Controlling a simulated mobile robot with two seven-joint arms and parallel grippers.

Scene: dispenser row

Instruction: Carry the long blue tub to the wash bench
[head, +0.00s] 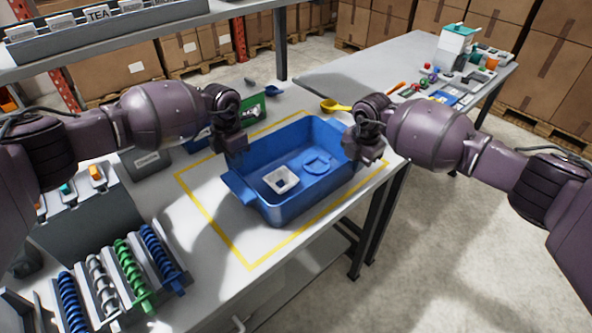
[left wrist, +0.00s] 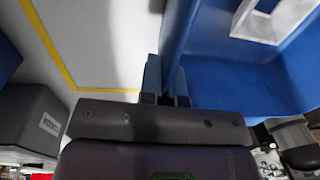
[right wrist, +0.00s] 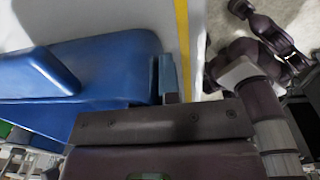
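The long blue tub (head: 300,195) stands upright on the grey table, within a yellow outline, in the head view. A small white square piece (head: 281,180) and a blue ring-shaped piece (head: 316,163) lie inside it. My left gripper (head: 236,158) is at the tub's left end; in the left wrist view its fingers (left wrist: 166,85) are close together with the tub's edge between them. My right gripper (head: 366,158) is at the right end; in the right wrist view one finger (right wrist: 168,78) shows against the tub's rim and the other is hidden by the tub.
A second bench (head: 375,68) stands at the back right, its right part crowded with small items and a green-lidded white container (head: 455,45). A yellow scoop (head: 335,105) lies behind the tub. Dispensers with coiled screws (head: 130,270) stand at front left. Open floor lies right.

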